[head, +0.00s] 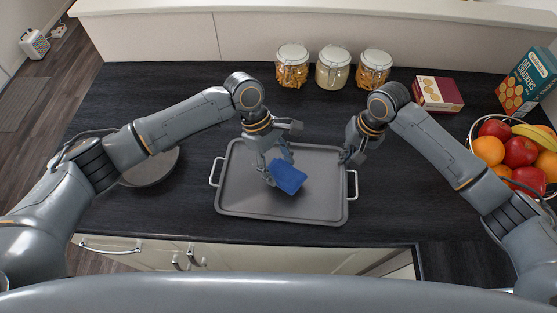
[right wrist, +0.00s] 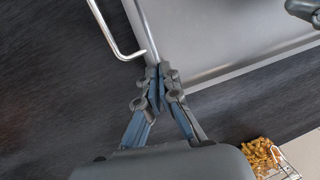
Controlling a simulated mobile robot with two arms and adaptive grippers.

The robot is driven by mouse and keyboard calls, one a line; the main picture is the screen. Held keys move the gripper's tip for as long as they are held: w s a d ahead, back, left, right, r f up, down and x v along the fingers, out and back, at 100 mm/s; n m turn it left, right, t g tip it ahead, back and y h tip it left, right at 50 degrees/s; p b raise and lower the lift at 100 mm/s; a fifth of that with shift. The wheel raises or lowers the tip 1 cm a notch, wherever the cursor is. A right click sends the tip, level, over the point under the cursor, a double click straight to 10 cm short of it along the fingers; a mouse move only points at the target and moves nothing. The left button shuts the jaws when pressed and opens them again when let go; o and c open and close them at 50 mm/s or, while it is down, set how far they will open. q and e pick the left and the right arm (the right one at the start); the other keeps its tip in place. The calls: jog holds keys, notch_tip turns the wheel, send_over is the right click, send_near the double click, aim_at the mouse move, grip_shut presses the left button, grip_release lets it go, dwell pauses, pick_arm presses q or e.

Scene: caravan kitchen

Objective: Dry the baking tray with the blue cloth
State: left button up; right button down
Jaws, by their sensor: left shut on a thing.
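The grey baking tray (head: 240,200) lies flat on the dark worktop, with a wire handle at each short end. My left gripper (head: 277,172) is shut on the blue cloth (head: 288,178), a small folded pad, over the middle of the tray. I cannot tell how firmly the cloth touches the tray. My right gripper (head: 346,157) is at the tray's right rim, just beyond the right handle. In the right wrist view its fingertips (right wrist: 160,80) are close together on the rim, beside the handle (right wrist: 113,32). The tray (right wrist: 215,50) also shows there.
Several glass jars (head: 333,68) stand behind the tray. A red box (head: 438,93), a green cracker box (head: 526,82) and a fruit bowl (head: 505,150) are to the right. A round pan or plate (head: 152,168) sits left, partly behind my left arm.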

aim_at(302, 181)
pick_arm(q)
jog(key=shift+f, duration=0.95)
dwell(0.3)
jog(key=shift+s+d, duration=0.5)
jog(key=shift+d, duration=0.5)
jog(key=shift+s+d, duration=0.55)
jog(key=shift+d, duration=0.4)
jog(key=shift+s+d, duration=0.5)
jog(key=shift+d, duration=0.5)
jog(key=shift+w+d+f, duration=0.1)
jog(key=shift+w+d, duration=0.1)
jog(key=shift+w, duration=1)
jog(key=shift+w+d, duration=0.15)
jog(key=shift+w, duration=1.05)
jog(key=shift+w+a, duration=0.5)
jog(key=shift+a, duration=0.5)
jog(key=shift+w+a, duration=0.55)
jog(key=shift+a, duration=0.45)
jog(key=shift+w+a, duration=0.5)
jog(key=shift+a, duration=0.5)
